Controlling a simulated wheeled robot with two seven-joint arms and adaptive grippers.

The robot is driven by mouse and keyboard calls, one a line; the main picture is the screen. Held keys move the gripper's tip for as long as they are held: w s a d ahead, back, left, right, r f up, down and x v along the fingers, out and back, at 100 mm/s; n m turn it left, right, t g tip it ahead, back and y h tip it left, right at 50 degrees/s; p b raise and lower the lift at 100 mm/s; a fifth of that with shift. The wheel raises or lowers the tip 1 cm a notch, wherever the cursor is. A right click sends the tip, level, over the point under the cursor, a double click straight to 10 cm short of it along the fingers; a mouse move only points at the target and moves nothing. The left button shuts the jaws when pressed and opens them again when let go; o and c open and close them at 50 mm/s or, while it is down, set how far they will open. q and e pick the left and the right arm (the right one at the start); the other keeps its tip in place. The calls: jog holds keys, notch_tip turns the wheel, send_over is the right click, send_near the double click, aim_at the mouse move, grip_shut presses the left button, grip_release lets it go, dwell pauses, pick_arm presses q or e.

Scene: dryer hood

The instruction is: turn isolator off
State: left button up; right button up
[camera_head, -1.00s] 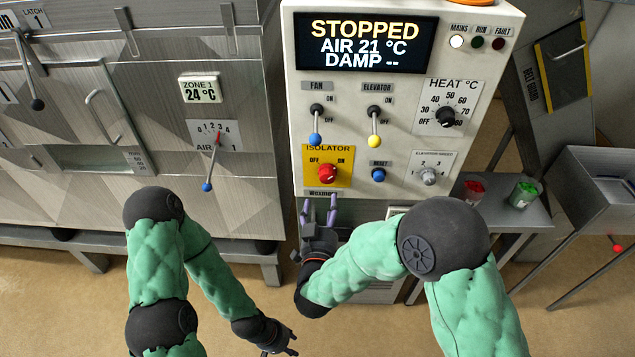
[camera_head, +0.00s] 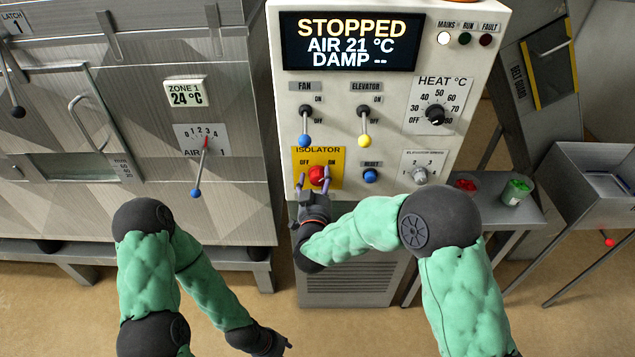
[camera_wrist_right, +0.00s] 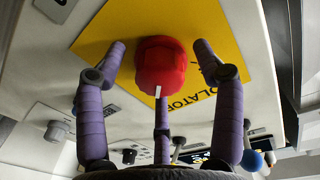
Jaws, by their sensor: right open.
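The isolator is a red rotary knob (camera_head: 319,175) on a yellow plate (camera_head: 336,156) at the lower left of the control panel, marked OFF at left and ON at right. My right gripper (camera_head: 313,183) is open at the knob, with its fingers on either side of it. In the right wrist view the red knob (camera_wrist_right: 160,65) sits between the spread purple fingers, with visible gaps. A white mark shows on the knob's edge. Whether a finger touches it I cannot tell. My left gripper (camera_head: 277,345) hangs low near the bottom edge, far from the panel; its fingers are too small to read.
The panel display (camera_head: 349,42) reads STOPPED, AIR 21 °C. The white MAINS lamp (camera_head: 443,38) looks lit. A fan lever (camera_head: 305,125), an elevator lever (camera_head: 364,125) and a blue reset button (camera_head: 370,175) are close to the knob. A side table (camera_head: 490,211) holds red and green containers.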

jog(key=c, duration=1.2)
jog(key=shift+o, duration=0.2)
jog(key=shift+s+f, duration=0.1)
jog(key=n+p, duration=0.1)
jog(key=n, duration=0.3)
jog(key=shift+n, duration=0.3)
jog(key=n+p, duration=0.1)
jog(key=n, duration=0.3)
jog(key=shift+f+n, duration=0.1)
jog(key=shift+n, duration=0.3)
jog(key=n+p, duration=0.1)
jog(key=n, duration=0.3)
jog(key=shift+d+n+y, duration=0.1)
jog(key=shift+n+y, duration=0.2)
jog(key=shift+n, duration=0.1)
jog(key=shift+f+n+p, duration=0.1)
jog(key=shift+n+p, duration=0.45)
jog(key=shift+n, duration=1.65)
